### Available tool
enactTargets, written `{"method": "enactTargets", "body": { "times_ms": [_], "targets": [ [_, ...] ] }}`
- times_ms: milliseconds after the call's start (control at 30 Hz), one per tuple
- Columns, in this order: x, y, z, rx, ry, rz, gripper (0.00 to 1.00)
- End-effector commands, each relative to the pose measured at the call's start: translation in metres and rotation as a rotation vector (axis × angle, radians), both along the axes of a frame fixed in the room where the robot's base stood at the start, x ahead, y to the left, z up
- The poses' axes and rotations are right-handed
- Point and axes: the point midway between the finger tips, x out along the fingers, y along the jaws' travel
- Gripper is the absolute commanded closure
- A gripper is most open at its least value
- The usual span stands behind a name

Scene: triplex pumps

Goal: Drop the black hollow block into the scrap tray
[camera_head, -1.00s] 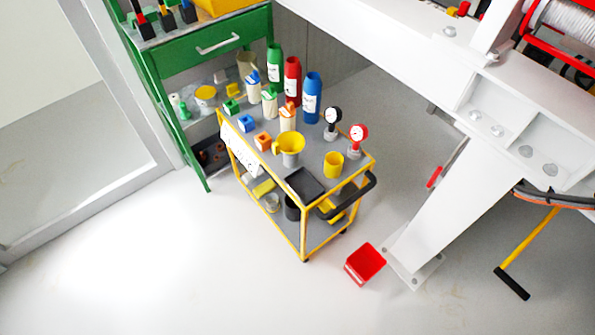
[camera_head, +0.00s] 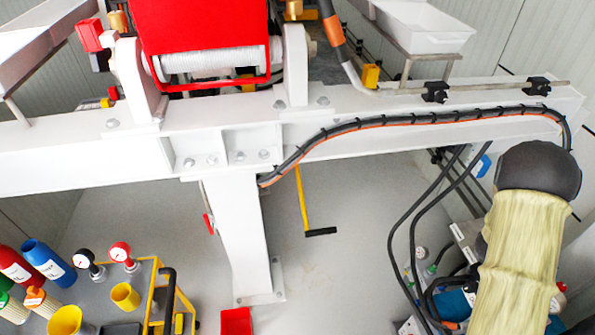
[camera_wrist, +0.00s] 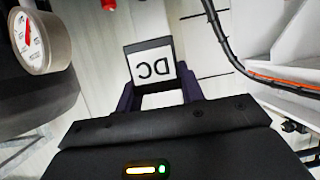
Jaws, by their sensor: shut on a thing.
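In the wrist view my gripper (camera_wrist: 159,88) is shut on the black hollow block (camera_wrist: 150,66). The block has dark edges and a white face marked "DC", upside down in this view. It is held clear between the two dark fingers. In the head view only my sleeved arm shows at the right; gripper and block are out of that frame. No container bears a readable scrap label. A white tray (camera_head: 424,36) stands on a frame at the top right, and a red open bin (camera_head: 236,322) sits on the floor at the bottom.
A white beam (camera_head: 390,140) with a black and orange cable (camera_head: 400,121) crosses the head view. A yellow-edged cart (camera_head: 150,290) with bottles and gauges stands at lower left. A red-framed reel (camera_head: 210,60) sits above the beam. A round gauge (camera_wrist: 36,40) is at left in the wrist view.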

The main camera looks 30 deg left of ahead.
Motion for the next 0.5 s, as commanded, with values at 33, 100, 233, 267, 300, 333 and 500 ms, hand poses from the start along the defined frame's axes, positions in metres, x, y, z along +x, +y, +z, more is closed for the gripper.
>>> {"method": "enactTargets", "body": {
  "times_ms": [33, 100, 233, 267, 300, 333, 500],
  "targets": [
    [-0.002, 0.001, 0.015, -0.002, 0.000, 0.012, 0.90],
    [-0.003, 0.004, 0.022, -0.001, 0.003, 0.036, 0.90],
    [-0.005, 0.011, 0.035, -0.001, 0.002, 0.081, 0.90],
    [-0.006, 0.012, 0.039, 0.000, 0.001, 0.091, 0.90],
    [-0.006, 0.014, 0.043, 0.000, 0.002, 0.106, 0.90],
    [-0.007, 0.016, 0.046, -0.001, 0.002, 0.117, 0.90],
    [-0.010, 0.026, 0.064, -0.001, 0.001, 0.180, 0.90]
  ]
}}
